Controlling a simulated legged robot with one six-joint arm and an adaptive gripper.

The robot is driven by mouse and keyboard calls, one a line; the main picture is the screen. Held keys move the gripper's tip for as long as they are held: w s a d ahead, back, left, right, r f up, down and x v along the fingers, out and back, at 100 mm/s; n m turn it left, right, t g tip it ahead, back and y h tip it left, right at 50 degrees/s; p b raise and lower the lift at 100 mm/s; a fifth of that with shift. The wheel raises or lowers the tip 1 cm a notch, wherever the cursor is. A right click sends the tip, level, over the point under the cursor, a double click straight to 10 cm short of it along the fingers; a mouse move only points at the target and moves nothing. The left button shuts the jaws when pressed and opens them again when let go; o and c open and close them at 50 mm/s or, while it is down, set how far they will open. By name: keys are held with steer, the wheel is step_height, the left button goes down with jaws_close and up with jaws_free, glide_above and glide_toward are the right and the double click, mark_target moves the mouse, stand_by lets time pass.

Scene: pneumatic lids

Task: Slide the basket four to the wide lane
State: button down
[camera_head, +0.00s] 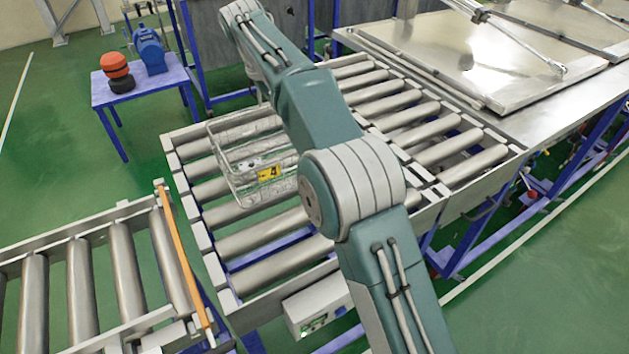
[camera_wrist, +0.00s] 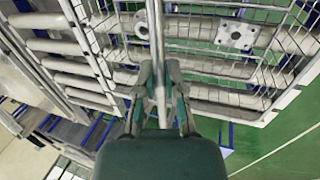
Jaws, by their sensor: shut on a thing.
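Basket four is a wire basket (camera_head: 238,150) with a yellow tag (camera_head: 268,173) marked 4. It sits on the left roller section (camera_head: 258,238) of the central conveyor. In the wrist view its mesh (camera_wrist: 205,50) fills the top, with a grey flanged metal part (camera_wrist: 237,36) inside. My gripper (camera_wrist: 161,78) is shut on the basket's pale rim bar, which runs between the fingers. In the head view my arm hides the gripper and the basket's right side. Which rollers form the wide lane is not labelled.
A second roller section (camera_head: 405,115) lies to the right, beside a steel bench with lids (camera_head: 470,60). A separate roller conveyor (camera_head: 80,285) with an orange-edged end bar (camera_head: 182,255) stands at lower left. A blue table (camera_head: 150,85) stands behind at left.

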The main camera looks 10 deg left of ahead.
steer(key=shift+w+a+f, duration=0.15)
steer(key=shift+w+a, duration=0.65)
steer(key=shift+w, duration=0.15)
steer(key=c, duration=0.7)
jaws_free()
steer(key=shift+o, duration=0.2)
steer(key=shift+d, duration=0.1)
